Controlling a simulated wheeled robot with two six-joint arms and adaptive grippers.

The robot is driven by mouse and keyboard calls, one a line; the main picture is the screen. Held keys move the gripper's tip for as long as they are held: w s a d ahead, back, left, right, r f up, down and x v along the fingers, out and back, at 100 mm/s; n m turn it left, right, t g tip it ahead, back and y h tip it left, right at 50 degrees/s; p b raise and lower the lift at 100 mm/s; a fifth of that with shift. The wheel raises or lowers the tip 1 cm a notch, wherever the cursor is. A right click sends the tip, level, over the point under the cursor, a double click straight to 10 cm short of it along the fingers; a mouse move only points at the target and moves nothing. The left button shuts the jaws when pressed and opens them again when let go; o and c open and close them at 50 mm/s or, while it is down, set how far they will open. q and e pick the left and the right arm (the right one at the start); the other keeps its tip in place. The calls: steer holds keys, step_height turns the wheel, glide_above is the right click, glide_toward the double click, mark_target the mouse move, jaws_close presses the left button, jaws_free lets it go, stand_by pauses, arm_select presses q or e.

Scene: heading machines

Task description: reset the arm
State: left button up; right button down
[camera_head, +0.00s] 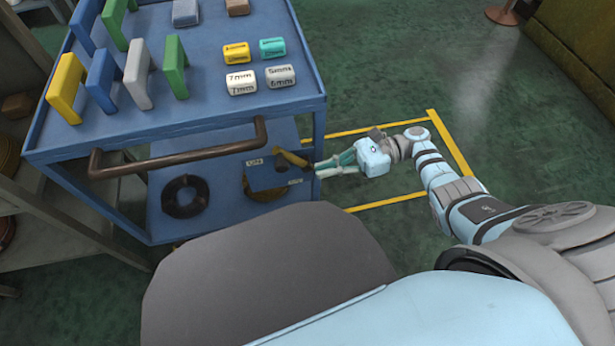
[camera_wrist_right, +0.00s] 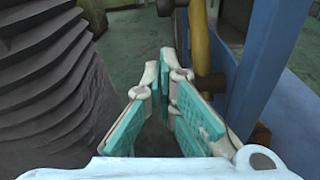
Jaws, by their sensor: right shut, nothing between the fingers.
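My right arm reaches in from the right in the head view. Its gripper (camera_head: 325,168) is beside the lower shelf of the blue cart (camera_head: 180,130), near the cart's right front post. In the right wrist view the teal-padded fingers of this gripper (camera_wrist_right: 166,75) are shut with nothing between them. They point toward the gap beside the blue post (camera_wrist_right: 265,75); I cannot tell whether they touch the cart. My left gripper is not in view.
The cart's top holds coloured brackets and size-marked blocks (camera_head: 240,82). Its lower shelf holds a dark ring (camera_head: 185,196) and a blue block (camera_head: 267,175). A yellow bar (camera_wrist_right: 200,45) stands close by the fingertips. Open green floor (camera_head: 400,60) lies right of the cart.

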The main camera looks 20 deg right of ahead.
steer(key=shift+s+d, duration=0.1)
steer(key=shift+d, duration=0.9)
steer(key=shift+f, duration=0.1)
